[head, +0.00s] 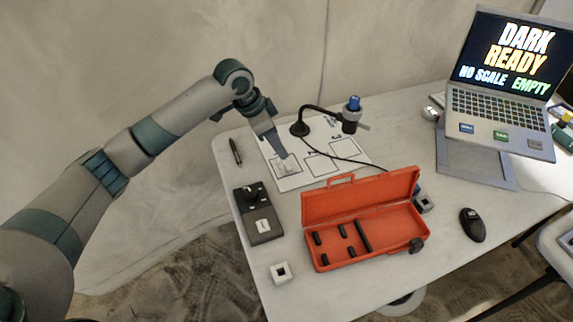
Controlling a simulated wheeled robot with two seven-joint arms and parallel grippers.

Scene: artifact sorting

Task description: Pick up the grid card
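I cannot pick out a grid card for certain. A white sheet (317,131) with outlined boxes lies at the back left of the table. A small pale object (288,168) lies in the sheet's left box; it is too small to tell what it is. My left gripper (281,156) reaches down to this object, its tips at or just above it. The fingers show nearly edge-on, so I cannot tell whether they are open or touch it. My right gripper is out of view.
A black gooseneck device (300,128) stands on the sheet. An open orange case (333,264) with black pieces lies in front. A black device (258,213), pen (235,151), white square block (281,272), mouse (472,225) and laptop (505,122) stand around. The laptop reads "DARK READY NO SCALE EMPTY".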

